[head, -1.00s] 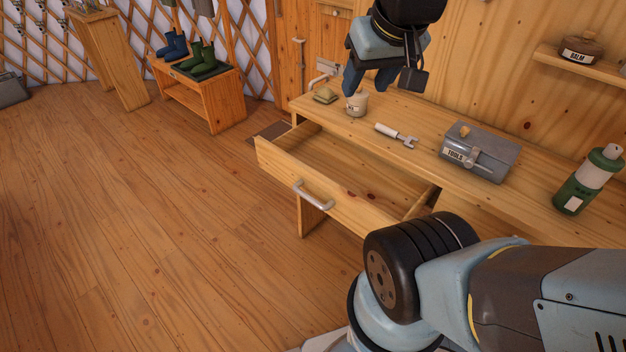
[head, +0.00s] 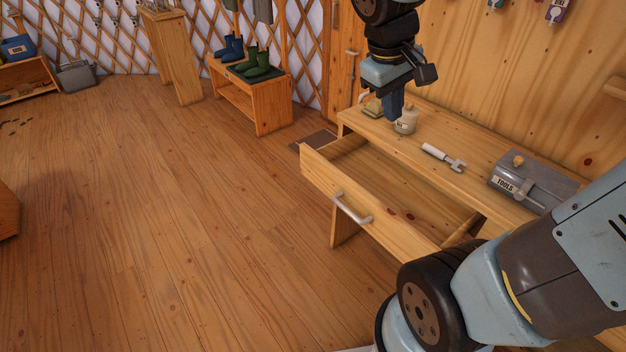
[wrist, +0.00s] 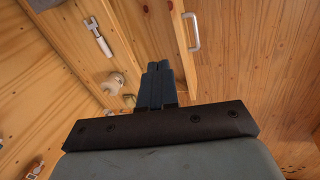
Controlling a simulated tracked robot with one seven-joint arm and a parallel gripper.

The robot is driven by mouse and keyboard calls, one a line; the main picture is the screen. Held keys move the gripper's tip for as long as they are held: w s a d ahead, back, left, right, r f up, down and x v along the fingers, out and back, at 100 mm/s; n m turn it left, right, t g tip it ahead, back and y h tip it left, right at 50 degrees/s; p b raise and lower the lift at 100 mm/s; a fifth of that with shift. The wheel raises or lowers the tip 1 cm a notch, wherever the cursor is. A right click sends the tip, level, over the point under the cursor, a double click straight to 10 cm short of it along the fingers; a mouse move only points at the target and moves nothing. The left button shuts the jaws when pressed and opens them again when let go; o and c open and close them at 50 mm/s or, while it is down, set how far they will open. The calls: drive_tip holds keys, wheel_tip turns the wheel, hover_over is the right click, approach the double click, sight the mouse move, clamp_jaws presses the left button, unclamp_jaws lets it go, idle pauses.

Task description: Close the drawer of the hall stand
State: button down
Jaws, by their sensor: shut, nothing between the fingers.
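The hall stand (head: 470,150) is a light wooden bench along the plank wall. Its drawer (head: 325,168) is pulled well out, and I can see into its empty-looking inside. A pale metal bar handle (head: 350,209) is on the drawer front; the handle also shows in the wrist view (wrist: 192,31). My gripper (head: 391,118) points down above the back left part of the stand, near the white jar, apart from the drawer handle. Its dark blue fingers are together with nothing between them, as the wrist view shows (wrist: 158,68).
On the stand top are a white jar (head: 406,122), a yellowish block (head: 373,108), a wrench (head: 443,157) and a grey toolbox (head: 530,184). A boot bench (head: 250,98) stands at the back. The floor left of the drawer is clear.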

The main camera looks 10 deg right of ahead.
drive_tip(key=w+a+f+n+g+h, duration=0.1)
drive_tip(key=w+a+f+n+h, duration=0.75)
drive_tip(key=w+f, duration=0.45)
drive_tip(key=w+a+f+n+t, duration=0.25)
drive_tip(key=a+f+n, duration=0.35)
drive_tip(key=a+f, duration=0.3)
drive_tip(key=n+t+h, duration=0.1)
drive_tip(key=n+t, duration=0.3)
drive_tip(key=n, duration=0.1)
approach(320, 178)
drive_tip(key=x, duration=0.5)
drive_tip(key=shift+s+d+f, duration=0.1)
drive_tip(key=shift+s+f, duration=0.05)
drive_tip(key=shift+w+d, duration=0.35)
drive_tip(key=shift+d, duration=0.2)
